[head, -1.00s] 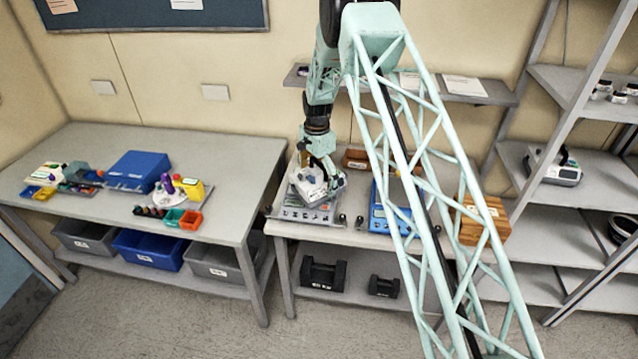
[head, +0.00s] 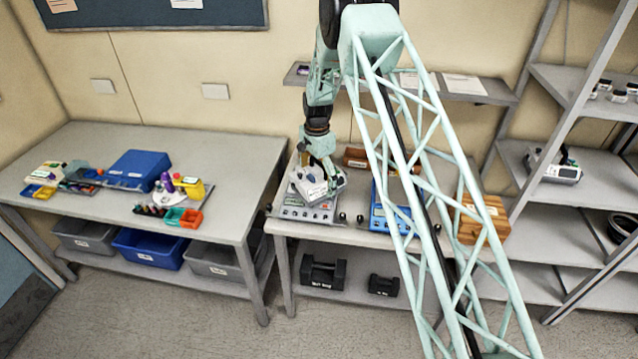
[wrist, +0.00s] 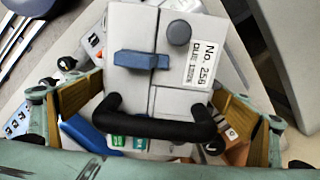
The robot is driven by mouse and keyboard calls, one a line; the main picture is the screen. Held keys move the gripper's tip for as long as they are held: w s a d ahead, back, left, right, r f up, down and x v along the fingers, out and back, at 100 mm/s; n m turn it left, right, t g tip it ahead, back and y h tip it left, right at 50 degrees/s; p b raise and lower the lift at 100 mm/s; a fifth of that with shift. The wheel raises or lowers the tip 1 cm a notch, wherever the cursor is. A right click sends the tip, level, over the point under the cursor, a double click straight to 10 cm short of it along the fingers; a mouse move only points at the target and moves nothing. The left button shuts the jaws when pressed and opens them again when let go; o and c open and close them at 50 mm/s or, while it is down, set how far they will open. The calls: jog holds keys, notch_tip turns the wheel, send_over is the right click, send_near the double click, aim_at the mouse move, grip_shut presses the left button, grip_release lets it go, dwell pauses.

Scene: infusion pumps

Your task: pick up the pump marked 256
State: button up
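The pump marked 256 (wrist: 170,60) is a pale grey box with a "No. 256" label, a round grey knob, a blue clip and a black handle. It fills the middle of the wrist view. In the head view the pump (head: 311,188) is small and partly hidden under my gripper (head: 318,172), over the right bench. In the wrist view my gripper (wrist: 160,105) has its tan pads against the left and right sides of the pump, near the handle's ends. I cannot tell whether the pump is clear of the surface below.
A grey panel (head: 303,212) with small knobs lies under the pump. A blue device (head: 378,214) and a wooden box (head: 470,226) stand to the right. A wall shelf (head: 490,92) is behind. The left bench (head: 235,160) holds a blue case and coloured bins.

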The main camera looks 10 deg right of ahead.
aim_at(317, 172)
jog(key=shift+c, duration=1.2)
jog(key=shift+r, duration=0.15)
jog(key=shift+c, duration=0.2)
jog(key=shift+w+r+b, duration=0.1)
jog(key=shift+r+b, duration=0.4)
jog(key=shift+r, duration=1.2)
jog(key=s+d+b, duration=0.1)
jog(key=s, duration=0.4)
jog(key=s+d+r, duration=0.1)
jog(key=s+d, duration=0.1)
jog(key=s, duration=0.3)
jog(key=s+d+b, duration=0.1)
jog(key=s+d, duration=0.1)
jog(key=s, duration=0.3)
jog(key=shift+s+d+r+b, duration=0.1)
jog(key=shift+d+r+b, duration=0.1)
jog(key=shift+b, duration=0.15)
